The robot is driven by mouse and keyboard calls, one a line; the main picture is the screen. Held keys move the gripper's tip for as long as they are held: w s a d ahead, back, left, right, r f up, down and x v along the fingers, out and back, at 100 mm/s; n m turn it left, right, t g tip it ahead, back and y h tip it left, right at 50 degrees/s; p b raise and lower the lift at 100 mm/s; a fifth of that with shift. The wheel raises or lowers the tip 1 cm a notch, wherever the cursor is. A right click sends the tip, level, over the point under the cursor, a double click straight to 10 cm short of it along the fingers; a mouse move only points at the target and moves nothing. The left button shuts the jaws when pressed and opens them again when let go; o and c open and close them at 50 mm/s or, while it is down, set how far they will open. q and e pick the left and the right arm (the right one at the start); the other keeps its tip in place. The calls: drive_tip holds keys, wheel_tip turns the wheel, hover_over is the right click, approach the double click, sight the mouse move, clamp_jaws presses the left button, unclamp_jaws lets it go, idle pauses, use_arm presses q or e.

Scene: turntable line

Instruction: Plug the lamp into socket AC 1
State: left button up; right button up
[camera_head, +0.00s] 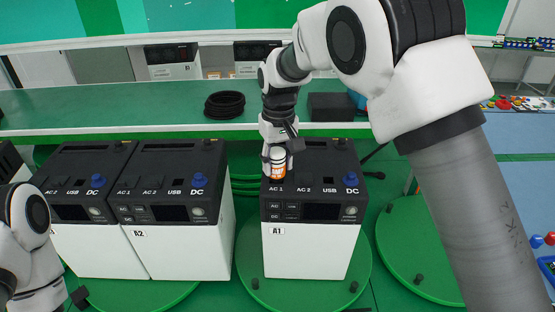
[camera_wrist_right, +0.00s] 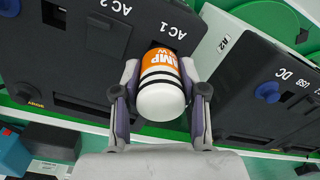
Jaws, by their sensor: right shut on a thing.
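The power station labelled A1 (camera_head: 309,245) is a white box with a black top on a green turntable. Its top carries AC 1, AC 2, USB and a blue DC knob (camera_head: 350,179). My right gripper (camera_head: 275,161) is shut on the lamp plug (camera_head: 279,165), a white cylinder with an orange label and black bands. The plug is over the AC 1 corner of A1. In the right wrist view the lamp plug (camera_wrist_right: 163,88) sits between both fingers, its far end against the AC 1 area. The plug hides the socket, so I cannot tell whether it is seated. My left gripper is out of view.
The A2 station (camera_head: 180,250) and another similar station (camera_head: 88,247) stand to the left. A black cable coil (camera_head: 224,104) and a dark box (camera_head: 333,107) lie on the green bench behind. A bare turntable (camera_head: 420,240) is at right.

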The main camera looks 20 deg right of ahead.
drive_tip(key=shift+f, duration=0.5)
drive_tip(key=o, duration=1.3)
drive_tip(key=shift+r, duration=0.1)
